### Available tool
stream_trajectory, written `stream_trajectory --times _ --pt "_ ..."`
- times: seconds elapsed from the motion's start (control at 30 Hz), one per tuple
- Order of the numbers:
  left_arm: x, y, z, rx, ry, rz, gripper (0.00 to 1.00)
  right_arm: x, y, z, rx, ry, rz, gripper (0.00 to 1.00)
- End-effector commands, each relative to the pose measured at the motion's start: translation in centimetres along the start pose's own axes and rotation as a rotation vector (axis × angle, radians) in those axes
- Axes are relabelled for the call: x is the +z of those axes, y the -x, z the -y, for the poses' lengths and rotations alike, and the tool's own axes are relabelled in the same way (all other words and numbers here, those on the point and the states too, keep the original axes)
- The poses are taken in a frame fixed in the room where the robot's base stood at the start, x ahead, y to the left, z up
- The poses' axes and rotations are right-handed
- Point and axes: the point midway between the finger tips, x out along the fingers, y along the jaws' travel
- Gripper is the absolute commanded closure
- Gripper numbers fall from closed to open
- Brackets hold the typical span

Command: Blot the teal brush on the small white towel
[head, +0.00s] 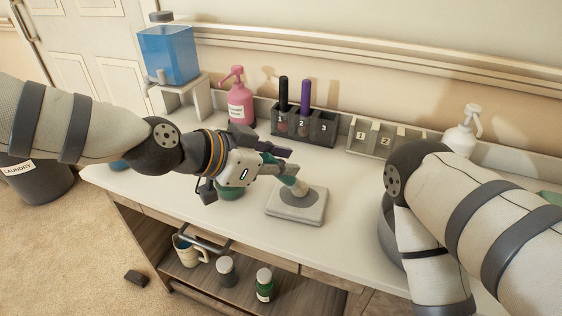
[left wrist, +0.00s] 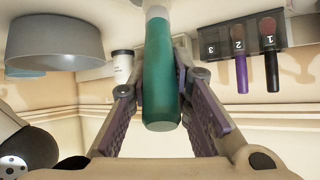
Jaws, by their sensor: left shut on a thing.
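My left gripper (head: 278,163) is shut on the teal brush and holds it tilted over the counter. The brush's teal handle (left wrist: 161,85) stands between the purple-padded fingers in the left wrist view. In the head view the brush's pale lower part (head: 297,187) points down at the small white towel (head: 284,212), a square pad lying flat. A grey round patch shows on the towel around the brush's lower end. The tip seems to be at the towel, but I cannot tell whether it touches. My right gripper is out of view.
A dark numbered rack (head: 318,130) holds a black and a purple brush at the back. Beside it is a pale numbered holder (head: 372,141). A pink pump bottle (head: 238,100) and blue tank (head: 168,55) stand at back left. A grey bowl (head: 387,232) sits behind my right arm.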

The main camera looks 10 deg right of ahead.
Motion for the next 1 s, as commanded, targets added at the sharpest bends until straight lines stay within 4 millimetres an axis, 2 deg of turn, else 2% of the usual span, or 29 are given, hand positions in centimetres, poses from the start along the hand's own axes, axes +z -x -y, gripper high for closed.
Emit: stream_trajectory --times 0.1,0.6,1.0 --pt "-1.6 1.0 0.2 -0.006 -0.007 -0.005 1.00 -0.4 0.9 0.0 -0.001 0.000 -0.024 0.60" --pt "-5.7 3.7 0.5 -0.005 -0.006 -0.004 1.00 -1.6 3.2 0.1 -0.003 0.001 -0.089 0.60" --pt "-5.8 3.7 0.5 -0.001 -0.001 -0.001 1.00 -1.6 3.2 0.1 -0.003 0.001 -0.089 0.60"
